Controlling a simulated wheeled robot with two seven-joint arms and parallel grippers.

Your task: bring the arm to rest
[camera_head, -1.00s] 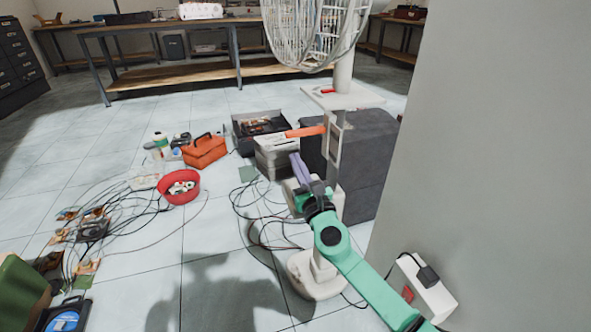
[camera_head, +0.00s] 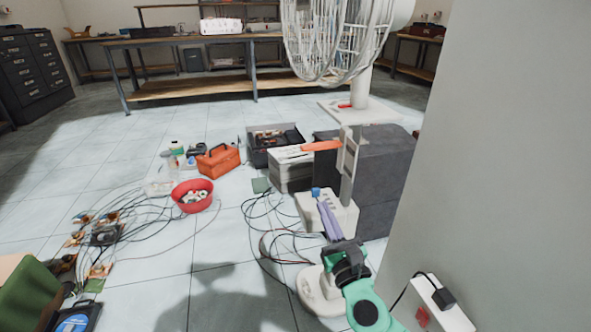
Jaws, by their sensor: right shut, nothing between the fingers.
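My right arm (camera_head: 366,308) is green and comes in from the bottom right. Its gripper (camera_head: 324,208) has purple fingers that lie close together, shut with nothing visible between them. The fingers point up and away in the picture, in front of a white box-like part (camera_head: 344,213) at the fan's stand. A small blue spot shows at the fingertips; I cannot tell whether they touch it. My left gripper is not in view.
A grey wall (camera_head: 505,150) with a socket box (camera_head: 440,305) is at right. Cables, a red bowl (camera_head: 192,205), an orange toolbox (camera_head: 217,161) and a grey block (camera_head: 385,165) lie around.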

